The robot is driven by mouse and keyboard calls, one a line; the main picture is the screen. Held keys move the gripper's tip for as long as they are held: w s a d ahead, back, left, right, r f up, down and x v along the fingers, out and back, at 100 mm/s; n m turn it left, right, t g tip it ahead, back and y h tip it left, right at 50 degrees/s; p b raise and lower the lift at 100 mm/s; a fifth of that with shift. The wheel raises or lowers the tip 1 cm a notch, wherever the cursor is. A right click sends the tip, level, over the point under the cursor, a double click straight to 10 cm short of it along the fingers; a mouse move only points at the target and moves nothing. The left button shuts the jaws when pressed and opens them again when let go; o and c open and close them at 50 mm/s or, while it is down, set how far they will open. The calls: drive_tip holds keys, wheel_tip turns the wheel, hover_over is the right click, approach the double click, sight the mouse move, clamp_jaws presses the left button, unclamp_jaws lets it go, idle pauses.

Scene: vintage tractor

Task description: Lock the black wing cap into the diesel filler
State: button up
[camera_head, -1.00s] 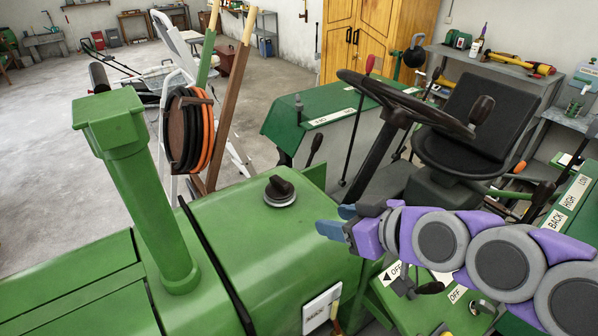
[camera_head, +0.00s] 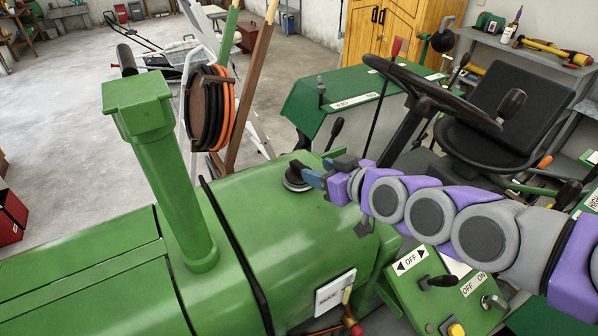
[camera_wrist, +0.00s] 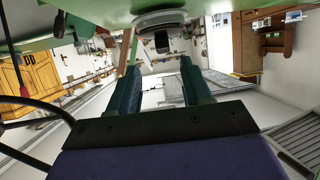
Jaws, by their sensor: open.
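The black wing cap (camera_head: 297,174) sits at the pale ring of the diesel filler (camera_head: 293,187) on top of the green hood. Whether it is locked cannot be told. My gripper (camera_head: 320,174) is at hood height, immediately right of the cap, with its fingers pointing at it. In the wrist view the hood is at the top, with the filler ring (camera_wrist: 160,19) and the dark wing (camera_wrist: 162,41) hanging below it. The two fingers of my gripper (camera_wrist: 160,70) are apart, with nothing between them, and the wing lies ahead of the gap.
A green exhaust stack (camera_head: 165,170) rises left of the filler, and a black strap (camera_head: 236,255) crosses the hood. The steering wheel (camera_head: 430,92) and seat (camera_head: 495,110) are behind my arm. A switch panel (camera_head: 450,290) lies below it.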

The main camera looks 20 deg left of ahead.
sight(299, 172)
drive_tip(key=x, duration=0.5)
drive_tip(key=shift+s+f, duration=0.15)
drive_tip(key=shift+s, duration=0.1)
drive_tip(key=shift+w+a+f, duration=0.1)
drive_tip(key=shift+w+a, duration=0.05)
drive_tip(key=shift+a, duration=0.25)
drive_tip(key=shift+d, duration=0.1)
clamp_jaws()
